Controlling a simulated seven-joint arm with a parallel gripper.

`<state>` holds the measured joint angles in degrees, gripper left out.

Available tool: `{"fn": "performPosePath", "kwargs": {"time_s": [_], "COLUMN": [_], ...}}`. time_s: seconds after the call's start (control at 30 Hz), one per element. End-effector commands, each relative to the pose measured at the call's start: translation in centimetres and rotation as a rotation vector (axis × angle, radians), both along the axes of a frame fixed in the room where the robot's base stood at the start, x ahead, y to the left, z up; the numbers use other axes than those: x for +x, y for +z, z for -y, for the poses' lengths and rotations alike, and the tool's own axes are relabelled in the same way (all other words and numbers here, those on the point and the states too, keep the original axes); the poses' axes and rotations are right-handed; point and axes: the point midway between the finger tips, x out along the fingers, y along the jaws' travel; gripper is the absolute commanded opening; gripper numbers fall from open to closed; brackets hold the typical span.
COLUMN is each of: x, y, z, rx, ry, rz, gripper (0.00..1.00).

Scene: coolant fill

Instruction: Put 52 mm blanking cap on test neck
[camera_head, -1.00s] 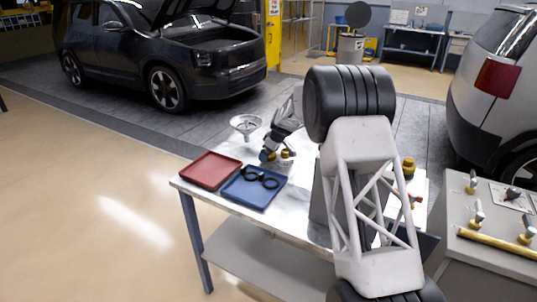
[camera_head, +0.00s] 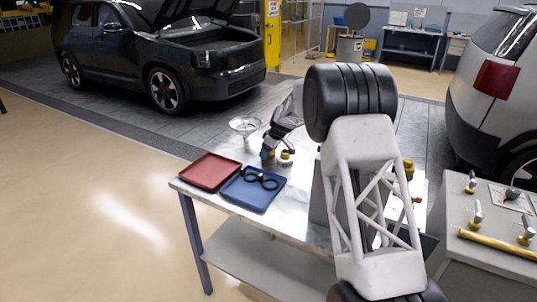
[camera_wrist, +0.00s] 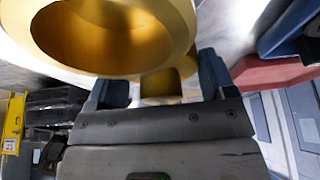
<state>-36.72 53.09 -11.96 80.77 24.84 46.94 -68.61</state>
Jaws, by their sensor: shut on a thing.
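My gripper (camera_wrist: 162,82) is shut on a gold-coloured cap (camera_wrist: 95,68), gripping a block on its side between two dark blue fingers. The cap is hollow, with its round opening facing the wrist camera. In the head view my gripper (camera_head: 268,150) is low over the far left part of the table, and the cap there is too small to make out well. A small gold piece (camera_head: 286,158) shows just right of the gripper. I cannot tell whether it is the test neck. Another gold fitting (camera_head: 408,168) stands at the right, partly behind my arm.
A red tray (camera_head: 207,171) and a blue tray (camera_head: 250,200) holding black rings (camera_head: 268,183) lie at the front left of the metal table (camera_head: 300,222). A clear funnel (camera_head: 244,126) stands behind them. My arm hides much of the table's right side.

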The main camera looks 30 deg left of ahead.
Motion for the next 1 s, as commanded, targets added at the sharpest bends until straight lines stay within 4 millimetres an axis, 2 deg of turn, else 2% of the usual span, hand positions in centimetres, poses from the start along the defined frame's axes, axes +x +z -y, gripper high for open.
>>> {"fn": "performPosePath", "kwargs": {"time_s": [0.5,0.7,1.0], "x": [0.0,0.0,0.0], "y": [7.1,8.3,8.4], "z": [0.0,0.0,0.0], "rx": [0.0,0.0,0.0], "ry": [0.0,0.0,0.0], "rz": [0.0,0.0,0.0], "gripper": [0.54,0.54,0.54]}}
